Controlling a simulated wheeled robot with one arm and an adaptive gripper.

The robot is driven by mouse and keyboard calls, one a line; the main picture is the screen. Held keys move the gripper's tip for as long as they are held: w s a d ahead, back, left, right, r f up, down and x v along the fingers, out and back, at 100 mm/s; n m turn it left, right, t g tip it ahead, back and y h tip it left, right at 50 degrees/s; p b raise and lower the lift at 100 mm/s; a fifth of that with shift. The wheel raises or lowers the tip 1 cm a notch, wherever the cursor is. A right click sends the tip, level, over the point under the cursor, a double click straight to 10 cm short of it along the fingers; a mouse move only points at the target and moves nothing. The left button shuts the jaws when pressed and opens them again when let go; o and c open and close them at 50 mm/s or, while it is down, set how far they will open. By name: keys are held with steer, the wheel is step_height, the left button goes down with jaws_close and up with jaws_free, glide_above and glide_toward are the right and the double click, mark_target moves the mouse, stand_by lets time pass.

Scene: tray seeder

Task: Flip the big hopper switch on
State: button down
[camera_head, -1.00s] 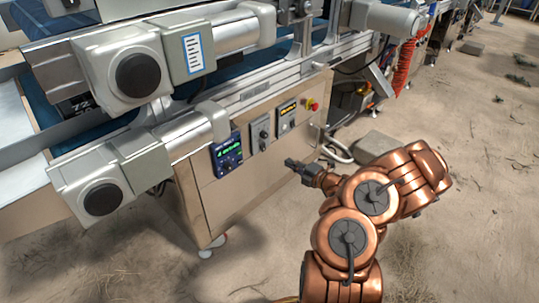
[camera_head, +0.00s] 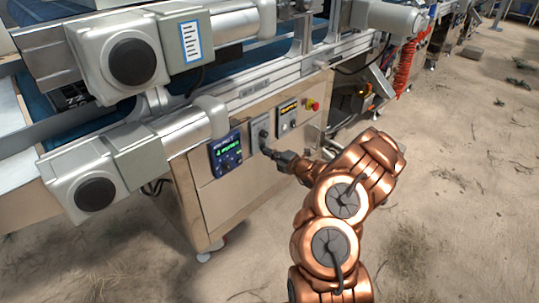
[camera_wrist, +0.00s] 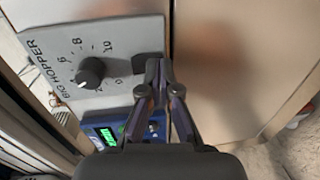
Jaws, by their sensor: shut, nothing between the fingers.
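The BIG HOPPER control plate (camera_wrist: 118,40) is a light grey panel with a numbered scale and a round black knob (camera_wrist: 90,72). At its edge near my fingertips is a dark switch (camera_wrist: 147,62), partly hidden by the fingers; I cannot tell which way it is tipped. In the head view the plate (camera_head: 259,127) is on the front of the machine cabinet. My gripper (camera_wrist: 157,76) is shut and empty, its tips at or very near the switch; I cannot tell if they touch. In the head view my gripper (camera_head: 268,152) is just below the plate.
A blue control box (camera_head: 226,152) with a green display sits left of the plate. Another panel with an amber display (camera_head: 287,113) and a red stop button (camera_head: 312,104) are to the right. Grey motor housings (camera_head: 88,180) jut out at left. The sandy floor in front is open.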

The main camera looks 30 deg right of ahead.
stand_by(0.3)
steer(key=shift+w+t, duration=0.25)
steer(key=shift+t, duration=0.05)
steer(key=shift+s, duration=0.1)
steer(key=f+p+v, duration=0.2)
steer(key=p+v, duration=0.2)
steer(key=v, duration=0.9)
steer(key=shift+s+d+f+p, duration=0.15)
steer(key=shift+s+f+p, duration=0.15)
steer(key=shift+s+p, duration=0.1)
